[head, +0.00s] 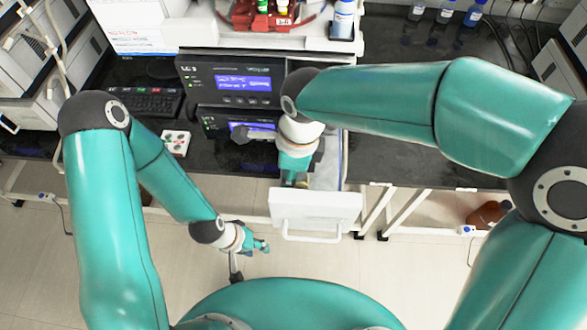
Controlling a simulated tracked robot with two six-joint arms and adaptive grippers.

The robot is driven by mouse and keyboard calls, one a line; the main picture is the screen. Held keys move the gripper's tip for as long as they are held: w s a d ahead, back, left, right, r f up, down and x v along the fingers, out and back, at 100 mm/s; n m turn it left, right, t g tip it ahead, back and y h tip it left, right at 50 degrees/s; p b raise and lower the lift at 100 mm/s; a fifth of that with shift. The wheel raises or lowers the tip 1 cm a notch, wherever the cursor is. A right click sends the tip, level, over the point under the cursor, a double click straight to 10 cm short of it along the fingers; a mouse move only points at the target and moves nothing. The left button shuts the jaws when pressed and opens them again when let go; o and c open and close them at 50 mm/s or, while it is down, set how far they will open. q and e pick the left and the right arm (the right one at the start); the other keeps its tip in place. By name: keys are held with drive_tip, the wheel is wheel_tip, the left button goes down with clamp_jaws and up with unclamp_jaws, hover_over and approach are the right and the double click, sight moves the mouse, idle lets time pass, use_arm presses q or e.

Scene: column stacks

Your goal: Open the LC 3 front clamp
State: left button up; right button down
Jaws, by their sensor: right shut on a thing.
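The LC 3 unit (229,82) is a dark box with a lit blue display, left of centre. To its lower right an open white drawer (316,208) with a front handle sticks out. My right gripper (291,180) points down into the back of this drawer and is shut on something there. My wrist hides its fingertips and the held part, so I cannot make out the front clamp. My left gripper (260,246) hangs low over the floor, in front of the bench and apart from the drawer. Its fingers are too small to judge.
A second dark unit (208,124) with a display sits below the LC 3. A keyboard (150,101) and a small white pad (175,143) lie left. A red rack (262,16) and bottles stand above. The black bench top (385,150) is clear right of the drawer.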

drive_tip(key=shift+s+a+f+h, duration=0.3)
drive_tip(key=shift+f+h, duration=0.1)
drive_tip(key=shift+h, duration=0.3)
drive_tip(key=shift+d, duration=0.1)
drive_tip(key=c, duration=1)
unclamp_jaws()
drive_tip(key=shift+r, duration=0.1)
drive_tip(key=shift+c, duration=0.2)
drive_tip(key=shift+w+r, duration=0.1)
drive_tip(key=shift+r, duration=0.05)
drive_tip(key=shift+r, duration=0.25)
wheel_tip(320, 180, up, 11)
drive_tip(key=shift+a, duration=0.2)
